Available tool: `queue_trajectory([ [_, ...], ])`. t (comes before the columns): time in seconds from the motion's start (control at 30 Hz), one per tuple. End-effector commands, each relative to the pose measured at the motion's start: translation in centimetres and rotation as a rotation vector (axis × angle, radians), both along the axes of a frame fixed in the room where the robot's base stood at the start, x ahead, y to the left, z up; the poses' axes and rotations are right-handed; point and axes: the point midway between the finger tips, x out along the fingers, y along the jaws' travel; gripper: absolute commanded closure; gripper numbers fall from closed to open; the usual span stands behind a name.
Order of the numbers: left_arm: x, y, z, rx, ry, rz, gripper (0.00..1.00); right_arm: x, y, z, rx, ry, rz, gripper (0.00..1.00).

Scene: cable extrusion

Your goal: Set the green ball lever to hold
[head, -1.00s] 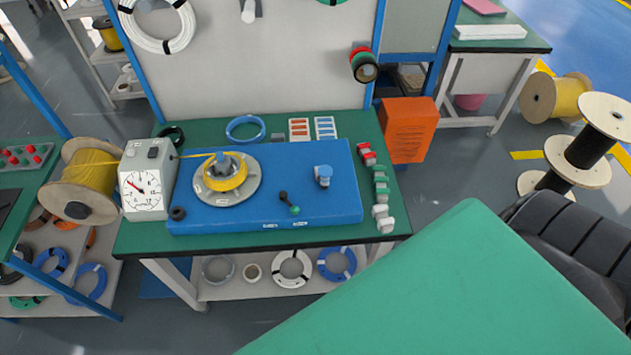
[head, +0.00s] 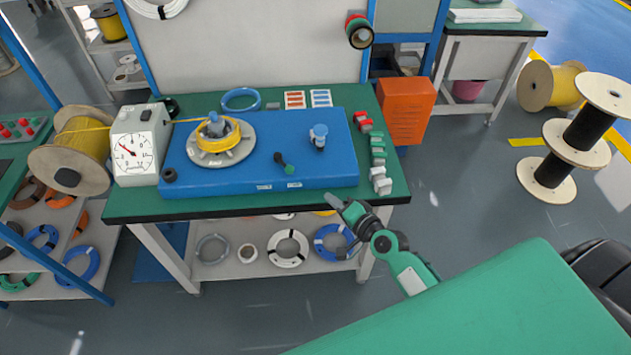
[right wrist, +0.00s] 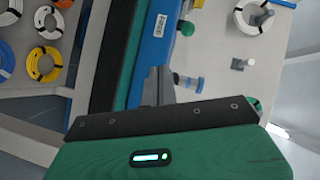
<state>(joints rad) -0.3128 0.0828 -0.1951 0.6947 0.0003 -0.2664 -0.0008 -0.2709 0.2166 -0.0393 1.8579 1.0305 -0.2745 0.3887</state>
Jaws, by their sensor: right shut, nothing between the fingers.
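The lever (head: 281,160) is a short black arm with a green ball (head: 289,169) at its end, on the blue box top (head: 240,175). It slants toward the box's front right. The green ball also shows in the right wrist view (right wrist: 187,28). My right gripper (head: 331,200) is shut and empty, just past the bench's front edge, apart from and to the right of the lever. My left gripper is out of view.
A blue-capped post (head: 318,137) stands right of the lever, and a spool with yellow cable (head: 219,138) left of it. Small clamps (head: 379,165) line the bench's right end. An orange box (head: 405,110) stands beyond. A dial gauge (head: 135,152) stands at the left.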

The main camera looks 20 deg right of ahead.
Motion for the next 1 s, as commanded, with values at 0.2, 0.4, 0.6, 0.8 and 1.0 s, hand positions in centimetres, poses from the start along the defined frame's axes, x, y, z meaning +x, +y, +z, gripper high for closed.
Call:
queue_trajectory([
  [0.2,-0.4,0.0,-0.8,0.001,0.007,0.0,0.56,1.3,-1.3,3.6,0.152,-0.081,-0.057,1.0],
  [0.4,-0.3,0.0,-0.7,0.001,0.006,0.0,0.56,1.5,-1.5,4.3,0.178,-0.092,-0.066,1.0],
  [0.6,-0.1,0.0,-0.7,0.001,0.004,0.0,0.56,1.5,-1.5,4.2,0.176,-0.091,-0.066,1.0],
  [0.8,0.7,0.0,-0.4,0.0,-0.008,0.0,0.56,2.6,-1.3,4.3,0.176,-0.092,-0.067,1.0],
  [1.0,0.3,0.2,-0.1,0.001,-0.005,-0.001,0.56,5.7,-0.5,4.2,0.177,-0.092,-0.067,1.0],
])
